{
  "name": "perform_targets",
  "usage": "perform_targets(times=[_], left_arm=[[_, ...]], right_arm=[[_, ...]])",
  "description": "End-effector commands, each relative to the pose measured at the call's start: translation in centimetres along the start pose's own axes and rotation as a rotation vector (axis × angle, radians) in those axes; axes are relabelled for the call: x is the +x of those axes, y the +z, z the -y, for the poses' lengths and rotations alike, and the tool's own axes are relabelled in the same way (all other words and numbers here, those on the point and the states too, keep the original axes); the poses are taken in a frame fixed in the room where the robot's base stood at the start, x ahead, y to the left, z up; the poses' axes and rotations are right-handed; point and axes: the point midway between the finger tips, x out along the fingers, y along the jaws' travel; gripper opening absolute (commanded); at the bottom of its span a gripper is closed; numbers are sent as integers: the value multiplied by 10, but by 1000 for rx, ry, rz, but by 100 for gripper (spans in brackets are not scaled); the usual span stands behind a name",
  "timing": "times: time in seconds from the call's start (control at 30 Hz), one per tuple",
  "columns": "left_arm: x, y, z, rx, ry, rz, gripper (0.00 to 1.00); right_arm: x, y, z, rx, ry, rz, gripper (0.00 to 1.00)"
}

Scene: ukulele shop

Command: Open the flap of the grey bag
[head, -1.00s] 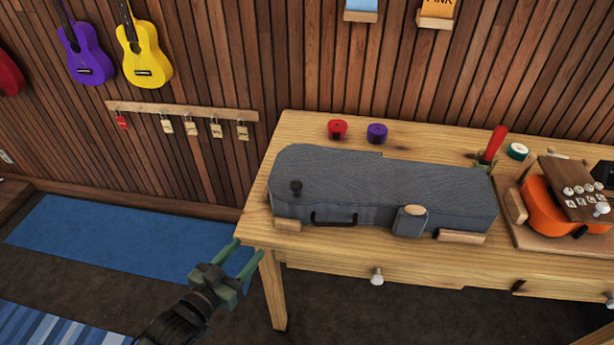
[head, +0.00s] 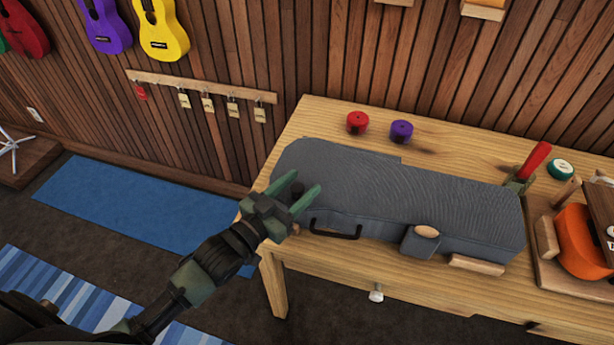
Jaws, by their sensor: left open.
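The grey bag (head: 400,185) lies flat on the wooden table, long side toward me. Its top looks closed. A dark knob (head: 297,188) stands on its top near the left end, partly hidden by my gripper. A black handle (head: 335,231) and a grey pocket with a wooden top (head: 424,236) are on its front side. My left gripper (head: 303,186) is open, its green fingers at the bag's left front corner, one on each side of the knob in the picture. I cannot tell whether they touch it. My right gripper is not in view.
Red (head: 357,122) and purple (head: 401,131) round items stand behind the bag. A red-handled tool (head: 534,160), a green-and-white roll (head: 560,168) and an orange ukulele (head: 580,243) on a board are to the right. A white drawer knob (head: 376,293) sticks out in front.

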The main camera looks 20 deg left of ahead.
Motion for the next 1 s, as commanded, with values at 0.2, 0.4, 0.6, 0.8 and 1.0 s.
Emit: perform_targets(times=[0.2, 0.4, 0.6, 0.8, 1.0], left_arm=[[22, 0, 0, 0, -1, 0, 50], [24, 1, 0, 0, -1, 1, 50], [24, 1, 0, 0, -1, 1, 22], [24, 0, 0, 0, 0, 1, 0], [24, 0, 0, 0, -1, 1, 0]], right_arm=[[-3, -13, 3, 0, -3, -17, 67], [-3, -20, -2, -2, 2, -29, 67], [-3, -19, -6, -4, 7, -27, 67], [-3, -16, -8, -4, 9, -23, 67], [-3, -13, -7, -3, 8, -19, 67]])
